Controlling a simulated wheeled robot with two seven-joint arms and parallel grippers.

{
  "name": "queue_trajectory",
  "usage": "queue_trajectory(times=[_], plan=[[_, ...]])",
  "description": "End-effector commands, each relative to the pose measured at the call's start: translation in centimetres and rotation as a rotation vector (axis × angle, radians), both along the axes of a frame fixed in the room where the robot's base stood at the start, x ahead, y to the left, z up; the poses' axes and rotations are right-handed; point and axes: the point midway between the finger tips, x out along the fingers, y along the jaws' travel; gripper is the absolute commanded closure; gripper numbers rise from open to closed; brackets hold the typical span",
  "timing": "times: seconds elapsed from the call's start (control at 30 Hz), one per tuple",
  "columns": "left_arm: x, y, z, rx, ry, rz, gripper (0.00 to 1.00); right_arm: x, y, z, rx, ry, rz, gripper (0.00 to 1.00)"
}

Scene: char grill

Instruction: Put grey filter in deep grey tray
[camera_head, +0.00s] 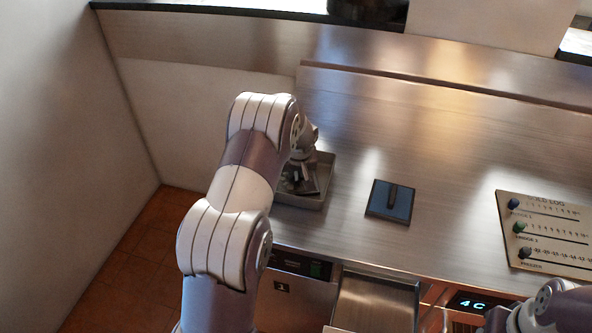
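A deep grey tray (318,200) stands on the steel counter near its left end, partly hidden behind my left arm. My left gripper (299,184) points down inside or just above this tray. Dark grey shapes show at its fingers; I cannot tell whether they are the fingers alone or a grey filter with them. Whether the fingers are open or shut is too small and hidden to tell. No grey filter can be made out clearly. Part of my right arm shows at the bottom right corner, with its gripper not visible.
A board with coloured knobs (553,238) lies farther right. The counter between them is clear. A wall (60,150) bounds the left side.

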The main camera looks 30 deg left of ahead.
Motion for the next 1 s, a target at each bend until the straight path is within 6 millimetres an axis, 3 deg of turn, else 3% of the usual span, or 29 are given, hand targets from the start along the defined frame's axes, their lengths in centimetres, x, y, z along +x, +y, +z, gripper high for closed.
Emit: queue_trajectory(times=[0.4, 0.47, 0.8, 1.0], plan=[[0.0, 0.0, 0.7, 0.0, 0.0, 0.0, 0.59, 0.0, 0.0, 0.7, 0.0, 0.0, 0.0, 0.56], [-0.2, -0.2, 1.0, 0.0, -0.002, 0.0, 0.59, 0.0, 0.0, 0.1, 0.0, -0.001, 0.0, 0.56], [-2.8, -2.1, 8.6, 0.001, -0.005, 0.0, 0.59, 0.0, 0.0, -1.6, 0.0, 0.0, 0.0, 0.56], [-3.9, -3.0, 11.1, -0.002, 0.004, -0.009, 0.59, 0.0, 0.0, -1.9, 0.0, 0.0, 0.0, 0.56]])
